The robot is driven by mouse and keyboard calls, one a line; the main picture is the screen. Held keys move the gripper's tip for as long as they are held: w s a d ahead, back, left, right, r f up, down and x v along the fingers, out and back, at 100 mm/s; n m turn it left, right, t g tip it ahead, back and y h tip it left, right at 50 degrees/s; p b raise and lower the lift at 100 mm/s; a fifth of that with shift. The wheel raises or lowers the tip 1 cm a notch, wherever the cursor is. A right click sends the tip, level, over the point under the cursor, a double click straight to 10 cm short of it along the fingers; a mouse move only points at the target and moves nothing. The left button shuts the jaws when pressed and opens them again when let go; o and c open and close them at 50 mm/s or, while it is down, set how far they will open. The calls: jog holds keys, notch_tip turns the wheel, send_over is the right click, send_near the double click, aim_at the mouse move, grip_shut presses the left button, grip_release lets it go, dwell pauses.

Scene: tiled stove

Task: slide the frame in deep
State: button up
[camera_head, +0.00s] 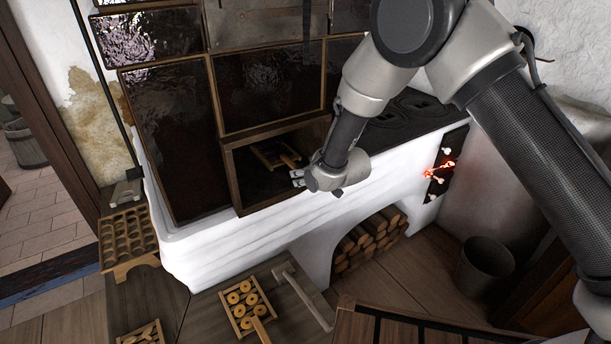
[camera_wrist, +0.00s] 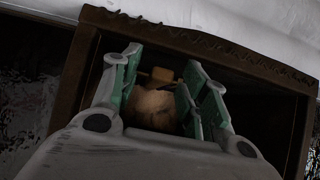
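A small wooden frame (camera_head: 270,154) with a tan handle (camera_head: 290,162) lies inside the open box-like compartment (camera_head: 238,184) in the stove's front. The handle points out toward the opening. My gripper (camera_head: 297,178) is at the mouth of this compartment, close to the handle's end. In the wrist view, my gripper (camera_wrist: 158,85) has its green-padded fingers apart. A rounded tan piece, seemingly the handle's end (camera_wrist: 153,108), shows between them; I see no clear grip on it. The fingers and the dark interior hide most of the frame in that view.
Dark glazed panels (camera_head: 175,140) surround the compartment, and its dark rim (camera_wrist: 190,38) is close around my fingers. A second frame with round pieces (camera_head: 246,305) lies on the wooden surface below. Stacked logs (camera_head: 368,243) fill the arch. Red embers (camera_head: 440,170) glow at right.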

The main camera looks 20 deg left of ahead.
jog(key=v, duration=1.2)
jog(key=v, duration=0.6)
dwell(0.4)
jog(key=shift+s+d, duration=0.1)
jog(key=shift+d, duration=0.05)
